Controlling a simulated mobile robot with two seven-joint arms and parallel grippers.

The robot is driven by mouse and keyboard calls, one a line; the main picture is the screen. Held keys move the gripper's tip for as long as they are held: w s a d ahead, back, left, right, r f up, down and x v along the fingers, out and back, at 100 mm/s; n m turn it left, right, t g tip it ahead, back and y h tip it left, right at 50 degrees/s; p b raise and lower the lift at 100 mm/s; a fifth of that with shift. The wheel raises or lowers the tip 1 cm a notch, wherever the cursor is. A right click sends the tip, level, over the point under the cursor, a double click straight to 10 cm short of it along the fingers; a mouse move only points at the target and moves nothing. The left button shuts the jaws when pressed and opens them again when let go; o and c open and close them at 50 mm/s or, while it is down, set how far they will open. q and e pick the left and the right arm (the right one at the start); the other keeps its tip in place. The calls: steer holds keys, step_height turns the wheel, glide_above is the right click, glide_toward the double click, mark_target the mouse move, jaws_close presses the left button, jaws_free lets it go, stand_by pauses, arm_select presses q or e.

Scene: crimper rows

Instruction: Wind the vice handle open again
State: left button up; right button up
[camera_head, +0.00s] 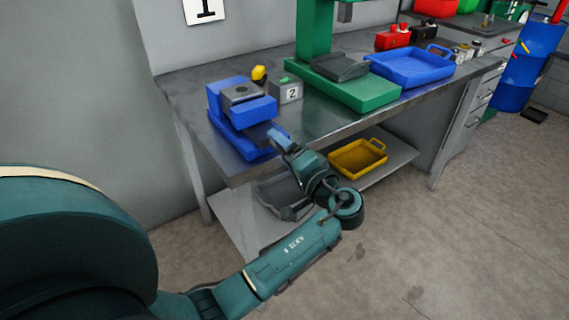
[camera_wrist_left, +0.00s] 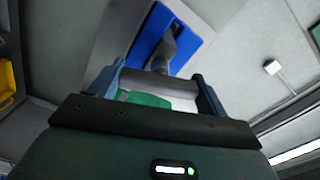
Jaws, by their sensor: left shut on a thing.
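The blue vice (camera_head: 228,100) with a grey block (camera_head: 242,93) at its top stands at the front left corner of the workbench. My left gripper (camera_head: 278,138) is at the vice's front, by the bench edge. In the left wrist view the gripper (camera_wrist_left: 162,85) is shut on the grey bar of the vice handle (camera_wrist_left: 165,82), which lies across between its two fingers. The vice's blue body (camera_wrist_left: 196,32) and grey screw (camera_wrist_left: 177,50) show beyond it. In the head view my gripper hides the handle. My right gripper is not in view.
A grey box marked 2 (camera_head: 286,91) and a yellow item (camera_head: 259,73) stand behind the vice. A green press (camera_head: 345,92) and a blue tray (camera_head: 409,70) are farther right on the bench. A yellow tray (camera_head: 358,159) sits on the lower shelf (camera_head: 396,154).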

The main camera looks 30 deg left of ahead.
arm_select(q)
steer(key=n+b, duration=0.3)
steer(key=shift+f, duration=0.4)
steer(key=n+b, duration=0.2)
steer(key=b, duration=0.1)
steer(key=shift+r+b, duration=0.1)
steer(key=shift+b, duration=0.3)
steer(key=shift+r+n+b, duration=0.2)
steer(key=shift+n+b, duration=0.35)
steer(key=shift+n, duration=0.15)
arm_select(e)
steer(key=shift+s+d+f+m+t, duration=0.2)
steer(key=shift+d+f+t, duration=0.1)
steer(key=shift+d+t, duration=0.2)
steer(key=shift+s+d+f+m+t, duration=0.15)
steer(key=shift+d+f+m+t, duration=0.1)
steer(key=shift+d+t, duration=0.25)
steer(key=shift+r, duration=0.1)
arm_select(q)
steer(key=o, duration=1)
steer(key=shift+r, duration=0.1)
